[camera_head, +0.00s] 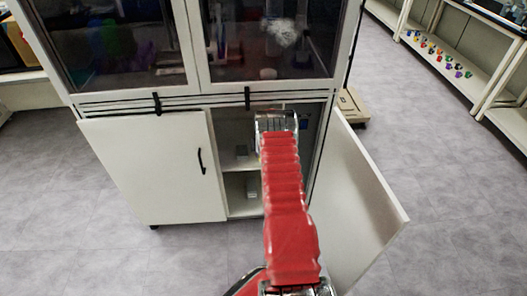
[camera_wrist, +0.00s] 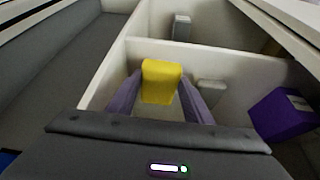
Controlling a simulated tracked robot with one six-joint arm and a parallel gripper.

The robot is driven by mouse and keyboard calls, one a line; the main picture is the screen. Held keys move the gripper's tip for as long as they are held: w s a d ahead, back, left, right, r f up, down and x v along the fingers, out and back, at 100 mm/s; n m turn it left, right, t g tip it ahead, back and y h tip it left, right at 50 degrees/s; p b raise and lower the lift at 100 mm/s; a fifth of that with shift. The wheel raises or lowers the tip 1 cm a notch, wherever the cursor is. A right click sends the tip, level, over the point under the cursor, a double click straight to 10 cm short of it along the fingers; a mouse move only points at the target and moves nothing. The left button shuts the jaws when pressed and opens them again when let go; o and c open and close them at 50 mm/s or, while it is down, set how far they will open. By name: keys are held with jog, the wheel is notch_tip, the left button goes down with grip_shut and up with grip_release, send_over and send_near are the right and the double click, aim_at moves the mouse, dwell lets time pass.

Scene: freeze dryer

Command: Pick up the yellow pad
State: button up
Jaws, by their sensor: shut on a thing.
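The yellow pad (camera_wrist: 161,82) is a small soft-looking block in the middle of the wrist view. My gripper (camera_wrist: 160,98) is shut on it, with one finger on each side. The pad is held by the cabinet shelves, and I cannot tell how far it is above the surface below. In the head view my red arm reaches to the open lower cabinet (camera_head: 240,130), and the gripper's tips and the pad are hidden there.
The right cabinet door (camera_head: 355,200) stands open beside my arm; the left door (camera_head: 150,165) is shut. A purple box (camera_wrist: 284,114) lies to the right in the wrist view. Pale grey blocks (camera_wrist: 182,27) stand on the shelves.

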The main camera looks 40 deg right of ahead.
jog(key=s+a, duration=0.8)
jog(key=s, duration=0.1)
jog(key=shift+a, duration=0.15)
dwell(0.5)
